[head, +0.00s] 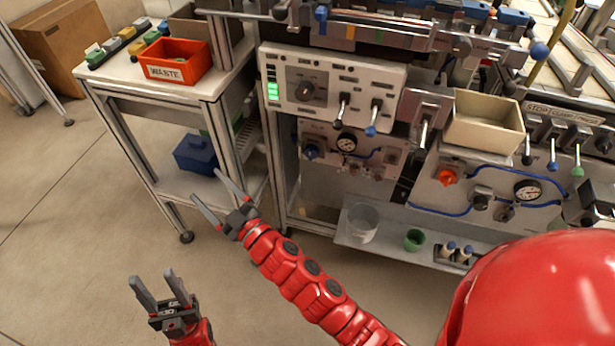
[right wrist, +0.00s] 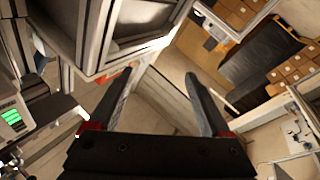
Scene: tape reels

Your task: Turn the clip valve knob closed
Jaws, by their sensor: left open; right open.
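The machine's lower panel carries a blue knob (head: 312,151) beside a gauge (head: 346,142). A red-orange knob (head: 446,176) sits on another panel to the right, with a black knob (head: 480,201) and second gauge (head: 527,190) beside it. The labels near these knobs are too small to read, so I cannot tell which is the clip valve knob. My right gripper (head: 207,186) is open and empty, left of the panels in front of the cart; the right wrist view shows its spread fingers (right wrist: 158,73). My left gripper (head: 151,278) is open and empty above the floor at lower left.
A cart (head: 155,90) with an orange waste bin (head: 178,62) and a blue container (head: 197,153) stands left of the machine.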

